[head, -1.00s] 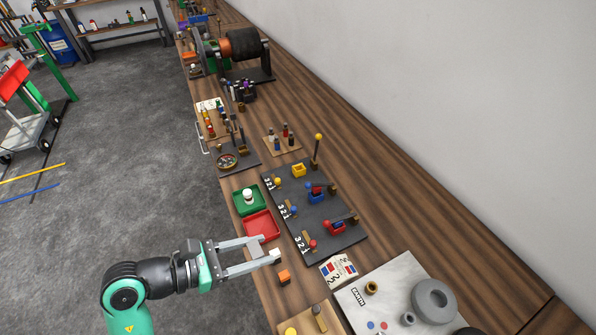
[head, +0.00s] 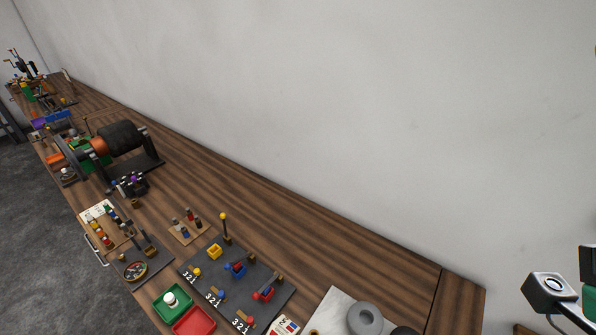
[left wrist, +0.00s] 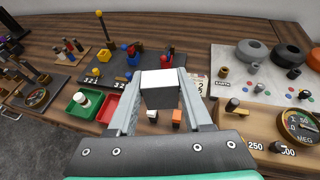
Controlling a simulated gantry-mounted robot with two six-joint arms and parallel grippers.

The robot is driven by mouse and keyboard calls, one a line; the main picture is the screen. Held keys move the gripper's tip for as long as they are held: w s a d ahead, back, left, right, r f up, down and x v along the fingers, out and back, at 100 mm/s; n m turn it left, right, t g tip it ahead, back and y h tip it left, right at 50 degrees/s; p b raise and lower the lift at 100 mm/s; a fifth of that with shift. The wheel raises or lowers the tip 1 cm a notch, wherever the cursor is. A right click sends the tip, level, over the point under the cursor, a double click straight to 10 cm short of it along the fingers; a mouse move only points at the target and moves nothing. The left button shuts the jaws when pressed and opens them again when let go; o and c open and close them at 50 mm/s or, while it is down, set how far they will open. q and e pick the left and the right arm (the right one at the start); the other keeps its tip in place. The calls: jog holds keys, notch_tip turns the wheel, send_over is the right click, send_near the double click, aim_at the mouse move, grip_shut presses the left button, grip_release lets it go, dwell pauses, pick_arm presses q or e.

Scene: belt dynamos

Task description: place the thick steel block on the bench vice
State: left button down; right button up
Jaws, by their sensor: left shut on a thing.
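In the left wrist view my left gripper (left wrist: 158,95) is shut on a thick steel block (left wrist: 161,95), dark grey on its near face and pale on top. The block sits between the fingertips above the bench. The left gripper is out of the head view. My right gripper is in neither view. I cannot make out the bench vice in either view.
The green tray (head: 172,318) and red tray (head: 195,322) stand beside a dark switch board (head: 218,285). A belt dynamo (head: 120,140) stands farther along the bench.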

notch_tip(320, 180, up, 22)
jog(key=p, duration=1.9)
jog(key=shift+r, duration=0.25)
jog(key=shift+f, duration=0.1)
